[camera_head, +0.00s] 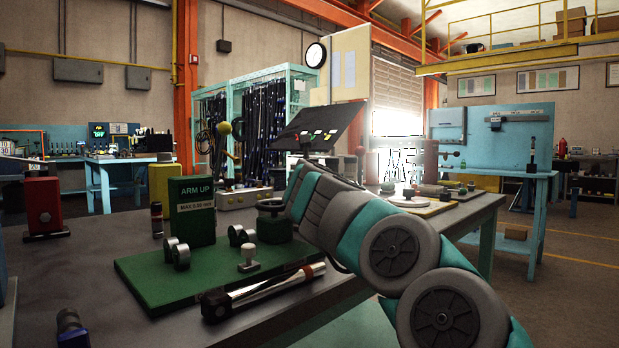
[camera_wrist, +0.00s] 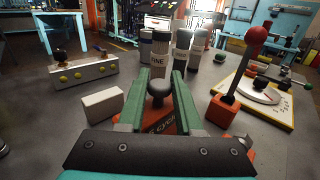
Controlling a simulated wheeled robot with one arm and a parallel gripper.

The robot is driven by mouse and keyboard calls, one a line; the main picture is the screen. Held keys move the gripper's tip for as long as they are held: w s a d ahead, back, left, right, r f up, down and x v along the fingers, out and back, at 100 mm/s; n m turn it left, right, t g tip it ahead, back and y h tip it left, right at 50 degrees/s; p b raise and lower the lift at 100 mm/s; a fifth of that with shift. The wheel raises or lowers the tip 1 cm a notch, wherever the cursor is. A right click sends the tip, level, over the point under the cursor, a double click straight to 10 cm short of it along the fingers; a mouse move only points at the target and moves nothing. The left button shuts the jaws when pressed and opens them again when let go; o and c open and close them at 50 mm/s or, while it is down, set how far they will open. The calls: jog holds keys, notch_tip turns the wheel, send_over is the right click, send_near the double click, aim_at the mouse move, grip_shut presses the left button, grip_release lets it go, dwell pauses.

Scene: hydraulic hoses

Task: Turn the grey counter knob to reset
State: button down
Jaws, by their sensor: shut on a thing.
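In the wrist view a dark grey round-topped knob (camera_wrist: 157,88) stands on an orange-red base (camera_wrist: 160,121) with partly covered lettering that seems to read "cycle". My gripper (camera_wrist: 162,80) has its two green fingers on either side of the knob, and is shut on it. The fingers hide parts of the knob's sides and of the base. In the head view my arm reaches away over the table, and neither my gripper nor the knob can be made out there.
Close by in the wrist view are a white block (camera_wrist: 102,103), several labelled cylinders (camera_wrist: 160,60) behind, and a red-ball lever (camera_wrist: 257,36) at right. A grey button box (camera_wrist: 85,70) stands at left. In the head view a green board (camera_head: 165,282) with fittings lies left of my arm.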

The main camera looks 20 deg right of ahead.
jog(key=c, duration=0.6)
grip_release()
jog(key=shift+b+v, duration=0.65)
jog(key=shift+v, duration=3.2)
